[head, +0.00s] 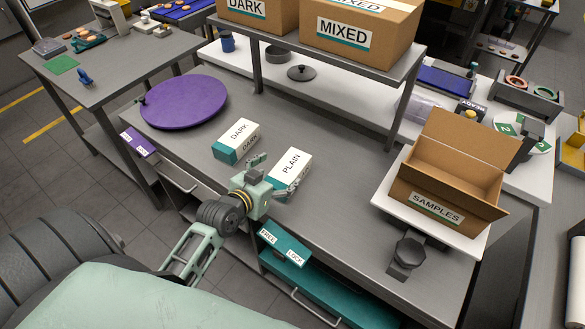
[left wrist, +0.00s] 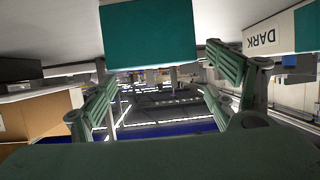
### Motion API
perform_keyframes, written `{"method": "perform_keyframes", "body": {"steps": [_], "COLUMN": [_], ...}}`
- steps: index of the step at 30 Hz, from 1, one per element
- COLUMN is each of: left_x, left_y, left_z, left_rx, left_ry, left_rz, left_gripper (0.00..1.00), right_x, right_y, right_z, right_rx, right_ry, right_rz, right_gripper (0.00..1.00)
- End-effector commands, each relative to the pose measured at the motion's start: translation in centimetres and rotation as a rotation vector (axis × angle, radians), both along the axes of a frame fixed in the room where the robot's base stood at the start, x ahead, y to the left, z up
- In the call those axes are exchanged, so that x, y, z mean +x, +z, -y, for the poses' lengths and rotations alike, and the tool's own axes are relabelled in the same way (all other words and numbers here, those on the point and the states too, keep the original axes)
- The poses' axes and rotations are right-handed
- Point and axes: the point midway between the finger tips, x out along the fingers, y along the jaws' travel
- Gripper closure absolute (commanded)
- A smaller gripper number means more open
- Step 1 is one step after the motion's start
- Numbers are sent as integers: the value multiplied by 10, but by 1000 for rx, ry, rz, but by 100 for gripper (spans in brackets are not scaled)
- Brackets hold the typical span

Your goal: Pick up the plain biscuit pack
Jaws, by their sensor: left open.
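The plain biscuit pack (head: 292,165) is a white box with a teal end, labelled PLAIN, lying on the grey worktable. Its teal end (left wrist: 148,35) shows near the top of the left wrist view, between the fingers but seemingly beyond their tips. My left gripper (head: 272,175) is open at the near end of this pack; its spread fingers (left wrist: 165,90) hold nothing. I cannot tell whether a finger touches the pack. The dark biscuit pack (head: 236,141) lies to the left of the plain one, and also shows in the left wrist view (left wrist: 280,36). My right gripper is not in view.
A purple round board (head: 183,102) lies left of the packs. A raised shelf (head: 325,58) with DARK and MIXED cartons stands behind. An open SAMPLES carton (head: 445,180) stands at the right. The table between the plain pack and that carton is clear.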

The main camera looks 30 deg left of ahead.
Motion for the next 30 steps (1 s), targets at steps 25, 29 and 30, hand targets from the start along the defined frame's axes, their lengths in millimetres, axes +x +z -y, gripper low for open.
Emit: {"method": "perform_keyframes", "body": {"steps": [25,29,30], "left_x": [54,54,54], "left_y": [-33,-33,-33], "left_z": [4,4,4], "left_rx": [0,0,0], "left_ry": [0,0,1], "left_rz": [0,1,1], "left_gripper": [20,25,28], "right_x": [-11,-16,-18], "right_y": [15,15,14], "right_z": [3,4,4], "right_rx": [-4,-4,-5], "right_ry": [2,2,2], "right_rz": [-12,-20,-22], "right_gripper": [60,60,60]}}
